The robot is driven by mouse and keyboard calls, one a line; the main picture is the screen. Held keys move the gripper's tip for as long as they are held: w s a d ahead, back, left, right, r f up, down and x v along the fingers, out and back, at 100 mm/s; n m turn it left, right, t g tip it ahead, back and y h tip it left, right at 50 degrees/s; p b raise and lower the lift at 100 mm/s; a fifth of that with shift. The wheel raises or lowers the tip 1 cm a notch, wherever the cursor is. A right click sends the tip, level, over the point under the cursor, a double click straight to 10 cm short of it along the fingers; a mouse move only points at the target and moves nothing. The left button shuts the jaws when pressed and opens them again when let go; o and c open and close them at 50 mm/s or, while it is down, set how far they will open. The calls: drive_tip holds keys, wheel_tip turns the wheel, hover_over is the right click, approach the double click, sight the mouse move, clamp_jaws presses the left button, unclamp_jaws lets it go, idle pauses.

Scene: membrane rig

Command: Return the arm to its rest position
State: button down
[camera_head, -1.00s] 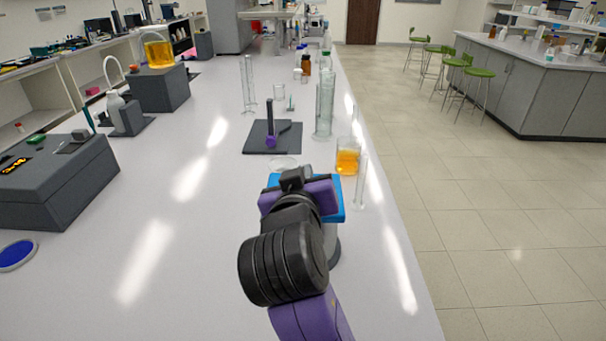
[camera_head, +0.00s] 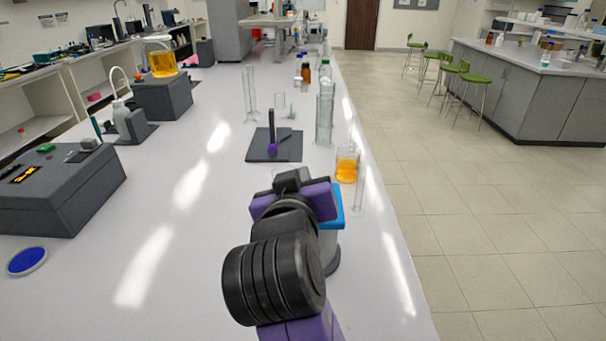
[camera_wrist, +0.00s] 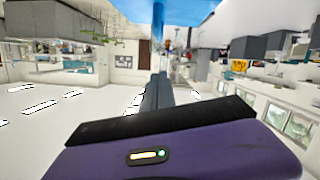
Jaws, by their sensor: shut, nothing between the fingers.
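My arm, black and purple, rises from the bottom of the head view over the white bench (camera_head: 180,225). My gripper (camera_head: 288,178) points away along the bench, and its fingertips are mostly hidden behind the wrist there. In the wrist view my gripper (camera_wrist: 157,92) shows its dark fingers together in the middle, with nothing held between them. The purple gripper body with a small lit panel fills the bottom of that view.
A blue-topped grey device (camera_head: 330,222) stands close behind and right of my wrist. A beaker of orange liquid (camera_head: 347,165), a glass cylinder (camera_head: 325,115) and a dark stand (camera_head: 272,145) are beyond. A grey box (camera_head: 60,190) stands left. The bench between is clear.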

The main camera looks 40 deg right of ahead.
drive_tip(key=v, duration=0.5)
drive_tip(key=w+a+r+n+t+y, duration=0.4)
drive_tip(key=a+n+t, duration=0.1)
drive_tip(key=a+t, duration=0.2)
drive_tip(key=s+a+f+n+t+y, duration=0.1)
drive_tip(key=s+a+f+n+y, duration=0.3)
drive_tip(key=s+f+y, duration=0.45)
drive_tip(key=s+d+f+m+g+h, duration=0.1)
drive_tip(key=s+d+f+m+g, duration=0.1)
drive_tip(key=s+f, duration=0.7)
drive_tip(key=s+d+f+m+g+h, duration=0.1)
drive_tip(key=s+f, duration=0.8)
drive_tip(key=s, duration=0.9)
drive_tip(key=d+m+g, duration=0.1)
drive_tip(key=d+g, duration=0.1)
drive_tip(key=d, duration=0.1)
drive_tip(key=shift+d+h, duration=0.35)
drive_tip(key=shift+d, duration=0.05)
